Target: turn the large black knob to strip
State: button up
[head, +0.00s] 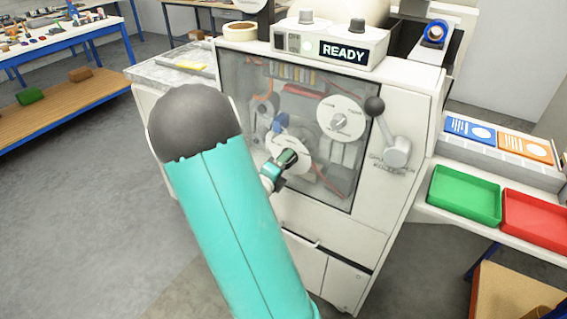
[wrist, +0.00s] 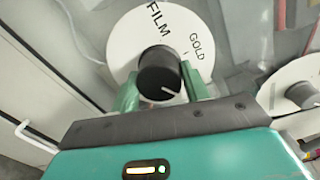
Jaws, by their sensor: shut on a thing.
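The large black knob (wrist: 158,72) sits at the middle of a white dial (wrist: 128,40) in the wrist view. The words FILM and GOLD show on the dial; I see no STRIP label, and the dial's lower part is hidden by my gripper. A white pointer line on the knob points to the lower right in that view. My gripper (wrist: 161,88) has its green fingers on either side of the knob, shut on it. In the head view my gripper (head: 279,167) is at the lower dial (head: 288,150), and the knob is mostly hidden.
A second white dial (head: 341,118) with a grey knob is up and right of the first. A lever with a black ball (head: 375,106) stands at the panel's right. The display (head: 343,52) reads READY. Green (head: 464,195) and red (head: 535,215) trays are at the right.

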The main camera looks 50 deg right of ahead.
jog(key=shift+m, duration=0.3)
jog(key=o, duration=1)
jog(key=shift+a, duration=0.15)
jog(key=s+a, duration=0.1)
jog(key=a, duration=1.2)
jog(key=shift+s+a+r, duration=0.2)
jog(key=shift+s+a, duration=0.05)
jog(key=shift+s, duration=0.05)
